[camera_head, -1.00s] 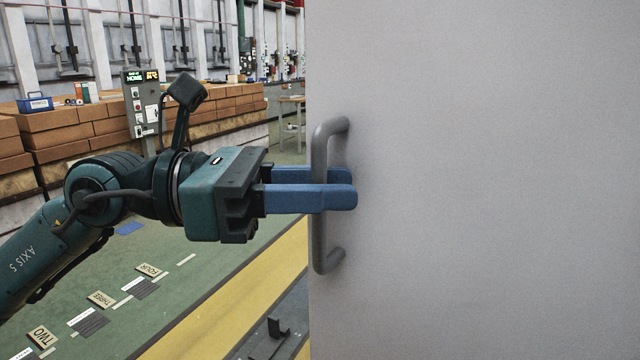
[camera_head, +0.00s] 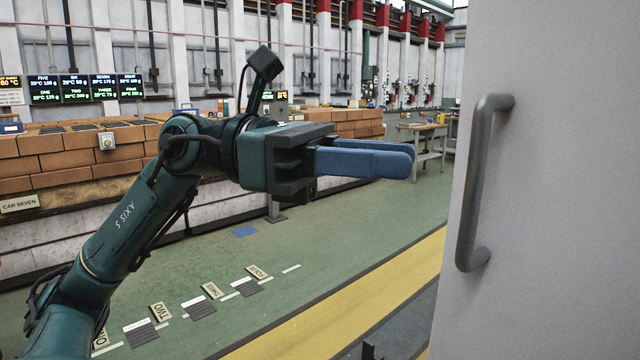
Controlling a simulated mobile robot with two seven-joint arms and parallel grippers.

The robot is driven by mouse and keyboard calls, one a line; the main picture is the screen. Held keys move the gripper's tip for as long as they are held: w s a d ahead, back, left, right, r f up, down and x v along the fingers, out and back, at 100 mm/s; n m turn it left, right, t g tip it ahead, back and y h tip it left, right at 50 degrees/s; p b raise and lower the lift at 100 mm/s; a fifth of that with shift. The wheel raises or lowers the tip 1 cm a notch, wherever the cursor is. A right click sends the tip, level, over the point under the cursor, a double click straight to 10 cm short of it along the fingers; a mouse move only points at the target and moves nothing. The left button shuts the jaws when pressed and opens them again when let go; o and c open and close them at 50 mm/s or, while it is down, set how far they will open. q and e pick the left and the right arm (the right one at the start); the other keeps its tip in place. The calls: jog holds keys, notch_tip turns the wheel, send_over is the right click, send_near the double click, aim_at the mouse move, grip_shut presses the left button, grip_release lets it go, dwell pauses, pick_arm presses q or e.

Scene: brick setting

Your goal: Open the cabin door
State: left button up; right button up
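The grey cabin door (camera_head: 570,200) fills the right side of the view, with its free edge toward the middle. A dark grey bar handle (camera_head: 478,180) stands upright on it near that edge. My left gripper (camera_head: 405,160), with blue fingers, points right and is left of the handle, clear of both handle and door. The near finger overlaps the far one, so the gap between them cannot be judged. Nothing shows held in it. My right gripper is out of view.
Green floor (camera_head: 320,230) with a yellow stripe (camera_head: 350,310) runs left of the door. Brick stacks (camera_head: 60,150) line the back left. A wooden workbench (camera_head: 425,140) stands farther back. A dark bracket (camera_head: 372,350) shows low near the door.

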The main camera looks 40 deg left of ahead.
pick_arm(q)
jog(key=shift+b+v, duration=0.95)
jog(key=shift+v, duration=1.7)
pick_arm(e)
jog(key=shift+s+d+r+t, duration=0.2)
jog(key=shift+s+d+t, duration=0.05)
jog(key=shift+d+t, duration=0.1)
